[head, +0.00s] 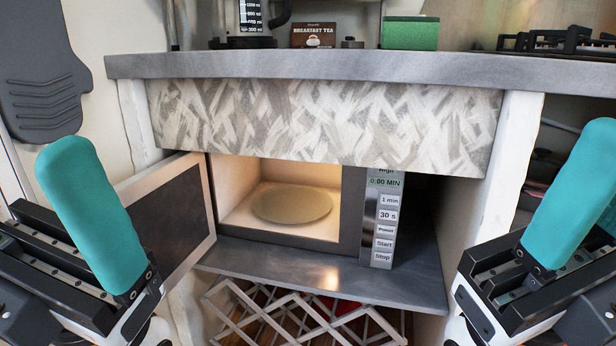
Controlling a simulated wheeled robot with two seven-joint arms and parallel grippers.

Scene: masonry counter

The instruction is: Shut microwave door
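The microwave (352,212) sits on a shelf under the counter, its lit interior facing me with a round plate (291,204) inside. Its door (170,222) stands open, swung out to the left toward me. The control panel (384,222) is on the right and reads 0:00 MIN. My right gripper (566,195) is at the lower right, away from the microwave. Only one teal finger of each gripper shows clearly, so their opening is unclear.
A grey counter (330,68) overhangs the patterned panel (325,120) above the microwave. A tea box (313,36) and green box (409,33) stand on it. A white lattice rack (295,318) is below the shelf. A dark oven mitt (40,70) hangs at left.

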